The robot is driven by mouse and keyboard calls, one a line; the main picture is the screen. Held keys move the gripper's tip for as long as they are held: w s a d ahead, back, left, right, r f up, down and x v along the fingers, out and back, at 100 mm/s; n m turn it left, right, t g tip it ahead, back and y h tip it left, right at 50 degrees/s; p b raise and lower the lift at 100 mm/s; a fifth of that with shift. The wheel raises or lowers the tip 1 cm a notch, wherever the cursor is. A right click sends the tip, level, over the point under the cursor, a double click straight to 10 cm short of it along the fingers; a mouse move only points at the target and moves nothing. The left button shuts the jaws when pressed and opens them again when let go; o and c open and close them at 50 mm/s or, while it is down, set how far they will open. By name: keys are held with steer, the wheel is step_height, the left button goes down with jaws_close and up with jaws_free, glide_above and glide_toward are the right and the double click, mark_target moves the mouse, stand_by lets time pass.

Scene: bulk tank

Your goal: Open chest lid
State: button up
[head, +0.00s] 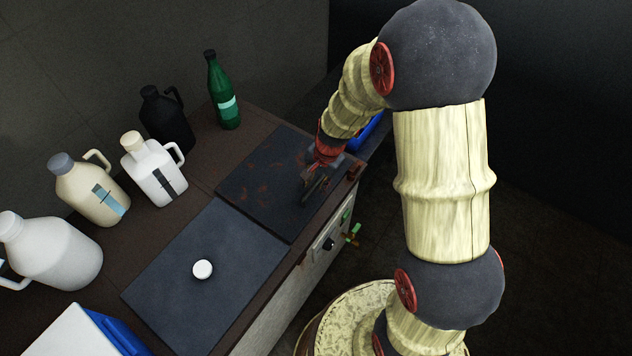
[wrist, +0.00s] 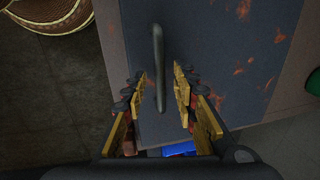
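The chest lid (head: 255,178) is a dark flat panel with rust-coloured patches, lying flat and closed in the counter top. It also fills much of the wrist view (wrist: 220,55). A long grey bar handle (wrist: 158,60) stands on the lid near its edge. My gripper (head: 312,184) is over the lid's front right part. In the wrist view, my gripper (wrist: 161,82) is open, with one finger on each side of the handle and gaps visible on both sides. Its height over the lid is hard to tell.
A second dark lid (head: 215,270) with a white knob (head: 202,268) lies beside it. Several jugs and a green bottle (head: 222,95) stand along the back. A blue-and-white box (head: 80,335) is at the lower left. Valves and a dial (head: 329,243) are on the front face.

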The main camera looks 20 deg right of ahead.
steer(key=shift+c, duration=0.8)
jaws_close()
